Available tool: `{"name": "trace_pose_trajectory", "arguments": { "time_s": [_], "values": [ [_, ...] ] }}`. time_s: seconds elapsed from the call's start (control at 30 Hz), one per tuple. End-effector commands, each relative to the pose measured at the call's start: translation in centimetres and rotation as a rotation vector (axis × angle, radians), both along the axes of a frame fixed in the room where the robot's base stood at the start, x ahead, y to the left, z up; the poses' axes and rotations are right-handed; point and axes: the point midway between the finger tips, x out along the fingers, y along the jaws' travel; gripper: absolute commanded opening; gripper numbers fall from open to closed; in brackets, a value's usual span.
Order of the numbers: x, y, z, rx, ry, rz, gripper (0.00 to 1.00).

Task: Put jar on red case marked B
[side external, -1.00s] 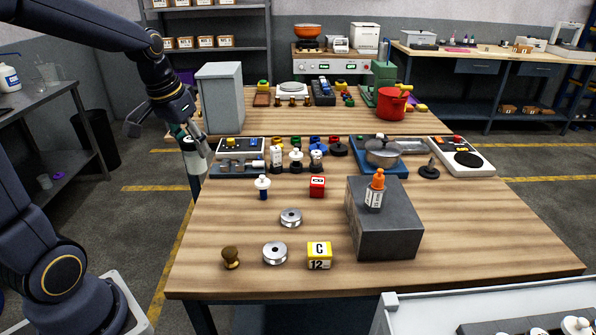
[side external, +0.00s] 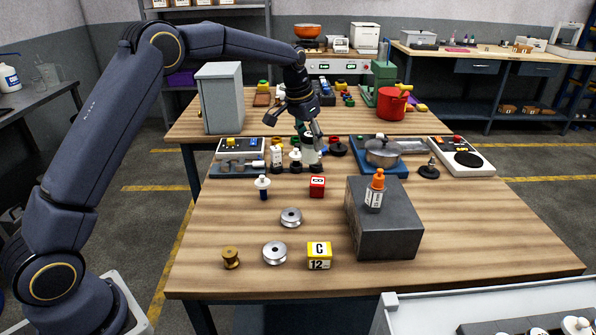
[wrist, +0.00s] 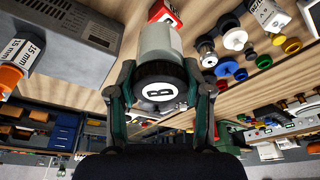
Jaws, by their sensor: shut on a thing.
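My gripper (side external: 309,140) is shut on the jar (wrist: 158,42), a pale grey cylinder with a black end marked B that faces the wrist camera. In the side view the jar (side external: 311,155) is partly hidden by the fingers and hangs over the back part of the near table. The red case (side external: 317,187), a small cube with a white label, sits on the table nearer the camera, apart from the jar. Its label is too small to read surely. In the wrist view the red case (wrist: 160,10) shows just beyond the jar, partly hidden by it.
A dark grey block (side external: 388,230) with an orange-capped bottle (side external: 375,194) on it stands to the right. A pan (side external: 382,153) and several small coloured parts line the table's back. A white-topped piece (side external: 263,187) stands left of the case. Open wood lies around the case.

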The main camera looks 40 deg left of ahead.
Motion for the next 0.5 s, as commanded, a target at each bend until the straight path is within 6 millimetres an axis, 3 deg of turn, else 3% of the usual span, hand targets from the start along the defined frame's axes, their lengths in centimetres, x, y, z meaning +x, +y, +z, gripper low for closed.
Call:
{"name": "trace_pose_trajectory", "arguments": {
  "time_s": [0.03,0.13,0.5],
  "values": [
    [0.8,0.0,-1.5,-0.001,0.007,-0.001,0.12],
    [2.3,0.1,-3.2,0.000,0.006,0.000,0.12],
    [4.3,0.3,-6.3,0.001,0.006,0.001,0.12]
  ]
}}
